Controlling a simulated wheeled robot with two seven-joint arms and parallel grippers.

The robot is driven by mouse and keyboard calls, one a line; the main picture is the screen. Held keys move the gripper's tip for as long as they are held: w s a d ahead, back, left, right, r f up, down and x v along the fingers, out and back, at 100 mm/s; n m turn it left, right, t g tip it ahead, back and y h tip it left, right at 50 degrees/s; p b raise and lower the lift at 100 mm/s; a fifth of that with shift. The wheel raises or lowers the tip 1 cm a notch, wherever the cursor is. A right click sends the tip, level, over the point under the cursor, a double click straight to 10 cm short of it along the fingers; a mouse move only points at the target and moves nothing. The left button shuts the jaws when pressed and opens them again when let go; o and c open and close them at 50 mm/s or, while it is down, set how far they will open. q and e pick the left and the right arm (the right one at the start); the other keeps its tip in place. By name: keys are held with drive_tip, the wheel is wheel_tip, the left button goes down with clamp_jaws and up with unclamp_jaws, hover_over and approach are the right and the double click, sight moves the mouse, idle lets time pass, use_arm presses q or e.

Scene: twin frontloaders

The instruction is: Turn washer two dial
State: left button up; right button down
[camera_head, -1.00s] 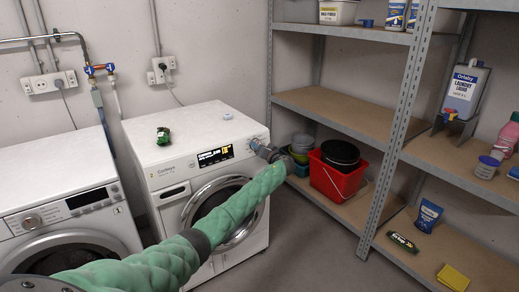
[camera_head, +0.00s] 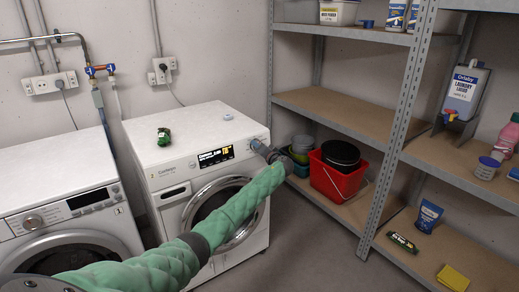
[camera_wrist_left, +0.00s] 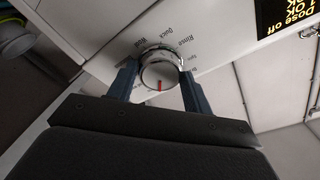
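The right washer (camera_head: 160,178) is white, with a lit display (camera_head: 216,156) on its front panel. Its dial (camera_wrist_left: 158,74) is a round silver knob with a red mark pointing toward the gripper palm in the left wrist view. Printed labels such as Rinse and Quick surround it. My left gripper (camera_head: 264,150) reaches the panel's right end. In the left wrist view, the fingers of my left gripper (camera_wrist_left: 161,82) stand on both sides of the dial and appear shut on it. In the head view the gripper hides the dial. My right gripper is not in view.
A small green object (camera_head: 164,136) and a pale round item (camera_head: 227,116) lie on the right washer. A metal shelf (camera_head: 340,115) with a red bucket (camera_head: 338,178) stands close to the gripper's right.

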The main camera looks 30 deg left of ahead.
use_arm(q)
drive_tip(key=o, duration=0.3)
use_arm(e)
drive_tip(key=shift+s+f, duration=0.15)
use_arm(q)
drive_tip(key=shift+b+v, duration=0.4)
drive_tip(key=shift+v, duration=3.55)
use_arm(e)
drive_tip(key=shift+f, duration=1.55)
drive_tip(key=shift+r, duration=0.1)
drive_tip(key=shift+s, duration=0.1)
